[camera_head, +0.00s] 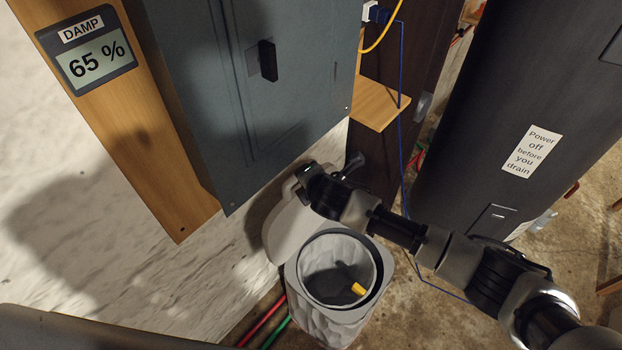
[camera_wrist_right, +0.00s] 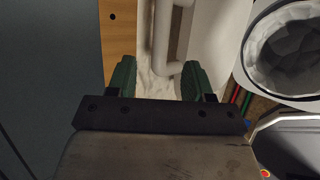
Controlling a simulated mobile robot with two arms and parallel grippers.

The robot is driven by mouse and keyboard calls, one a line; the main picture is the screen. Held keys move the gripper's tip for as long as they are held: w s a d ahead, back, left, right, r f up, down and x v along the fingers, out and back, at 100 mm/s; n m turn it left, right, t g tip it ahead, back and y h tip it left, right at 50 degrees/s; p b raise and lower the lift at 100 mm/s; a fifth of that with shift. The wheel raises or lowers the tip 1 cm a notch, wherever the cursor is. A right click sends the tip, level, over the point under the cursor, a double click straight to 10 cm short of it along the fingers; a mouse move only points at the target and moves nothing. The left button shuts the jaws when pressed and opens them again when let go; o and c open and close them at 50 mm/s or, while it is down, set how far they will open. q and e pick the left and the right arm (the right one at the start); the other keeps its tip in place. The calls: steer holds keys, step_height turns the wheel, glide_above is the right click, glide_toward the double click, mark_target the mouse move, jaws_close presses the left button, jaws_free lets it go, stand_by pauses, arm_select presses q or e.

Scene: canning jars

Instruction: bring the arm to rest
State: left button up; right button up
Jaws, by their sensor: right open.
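My right arm (camera_head: 400,232) comes in from the lower right in the head view. Its wrist end is above and behind the open bin, near the lower corner of the grey cabinet. Its fingertips are hard to make out there. In the right wrist view my right gripper (camera_wrist_right: 158,80) has its two green fingers spread apart. Nothing is held between them; a white pipe-like part (camera_wrist_right: 165,40) shows beyond the gap, and I cannot tell its distance. My left gripper is not in view.
A lined bin (camera_head: 374,300) stands below the arm, lid (camera_head: 285,232) raised, with a yellow-and-dark object (camera_head: 357,288) inside. A grey cabinet (camera_head: 230,90), a wooden post (camera_head: 150,150) and a dark appliance (camera_head: 490,110) stand around. A blue cable (camera_head: 400,80) hangs near the arm.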

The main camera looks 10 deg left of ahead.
steer(key=shift+s+d+r, duration=0.2)
steer(key=shift+s+r, duration=0.15)
steer(key=shift+s, duration=0.05)
steer(key=s+d+f+m+g+h, duration=0.1)
steer(key=s+d+f+m, duration=0.45)
steer(key=f, duration=0.45)
steer(key=s+d+f+m+g+h, duration=0.1)
steer(key=s+d+f+m+g, duration=0.1)
steer(key=s+d+f+m, duration=0.5)
steer(key=s+d+f+m+g+h, duration=0.1)
steer(key=d+f+m, duration=0.25)
steer(key=f, duration=0.85)
steer(key=s+d+f+m+g, duration=0.1)
steer(key=s+d+f+m, duration=0.2)
steer(key=s, duration=0.8)
steer(key=s+d+f+m+g+h, duration=0.1)
steer(key=s+d+f+m, duration=0.2)
steer(key=s, duration=0.8)
steer(key=s+d+f+m+g, duration=0.2)
steer(key=s+d+f, duration=0.5)
steer(key=s, duration=0.5)
steer(key=shift+m+h, duration=0.4)
steer(key=shift+f, duration=0.1)
